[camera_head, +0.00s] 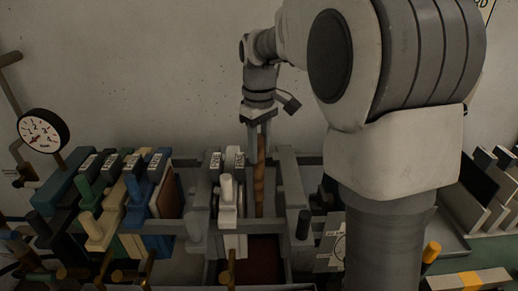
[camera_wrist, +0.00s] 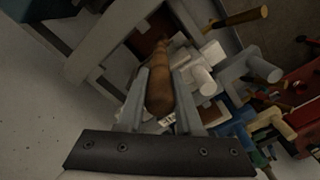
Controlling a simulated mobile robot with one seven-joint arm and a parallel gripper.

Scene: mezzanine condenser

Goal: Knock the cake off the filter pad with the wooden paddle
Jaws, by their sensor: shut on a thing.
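My gripper (camera_head: 257,157) points down over the gap in the plate rack and is shut on the wooden paddle (camera_head: 259,190). The brown paddle hangs upright just right of a pale plate (camera_head: 230,210); I cannot tell whether they touch. In the wrist view my gripper (camera_wrist: 161,85) has the paddle (camera_wrist: 160,92) between its fingers. A brown slab face (camera_head: 169,194) shows on the right side of the blue plate; I cannot tell if it is cake or pad. No cake is clearly visible on the pale plate, whose right face is hidden from view.
Several coloured plates (camera_head: 130,200) stand packed at the left, with a pressure gauge (camera_head: 43,131) behind. Grey rails (camera_head: 290,190) bound the gap on the right. A dark reddish-brown surface (camera_head: 258,262) lies below. Grey panels (camera_head: 485,195) stand at the far right.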

